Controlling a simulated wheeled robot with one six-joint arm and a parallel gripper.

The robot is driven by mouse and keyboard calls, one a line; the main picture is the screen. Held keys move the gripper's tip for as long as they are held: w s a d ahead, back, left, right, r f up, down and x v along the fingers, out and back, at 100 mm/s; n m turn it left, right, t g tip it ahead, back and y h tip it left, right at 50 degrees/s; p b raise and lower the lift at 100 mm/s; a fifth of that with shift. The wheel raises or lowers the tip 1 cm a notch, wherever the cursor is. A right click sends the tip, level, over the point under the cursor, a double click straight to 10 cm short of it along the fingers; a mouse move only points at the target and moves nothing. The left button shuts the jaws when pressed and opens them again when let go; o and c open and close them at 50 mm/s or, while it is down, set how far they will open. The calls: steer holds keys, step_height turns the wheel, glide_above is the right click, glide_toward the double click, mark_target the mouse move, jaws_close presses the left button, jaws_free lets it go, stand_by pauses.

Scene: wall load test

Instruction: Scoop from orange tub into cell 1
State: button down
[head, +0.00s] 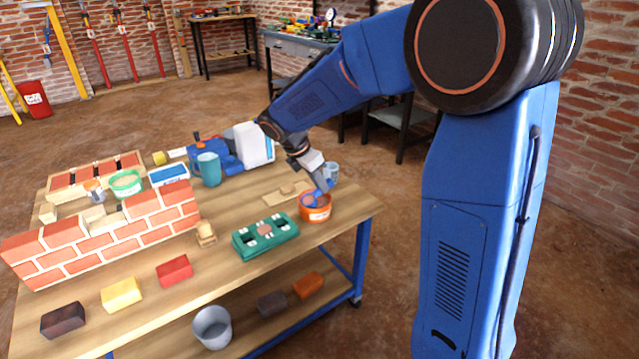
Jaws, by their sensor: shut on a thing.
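The orange tub (316,212) stands near the right end of the wooden table. My gripper (316,180) is just above it, shut on a blue scoop (310,200) whose lower end is at the tub's mouth. I cannot tell how deep the scoop sits or whether it holds anything. The green tray with cells (258,246) lies left of and nearer than the tub. It has several openings and a pinkish patch in its middle. I cannot read which opening is cell 1.
A small brick wall (110,240) stands on the left of the table (240,288). Loose bricks, including a red one (174,270), lie along the front edge.

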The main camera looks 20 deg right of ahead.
steer(key=shift+r, duration=0.15)
steer(key=shift+r, duration=2.7)
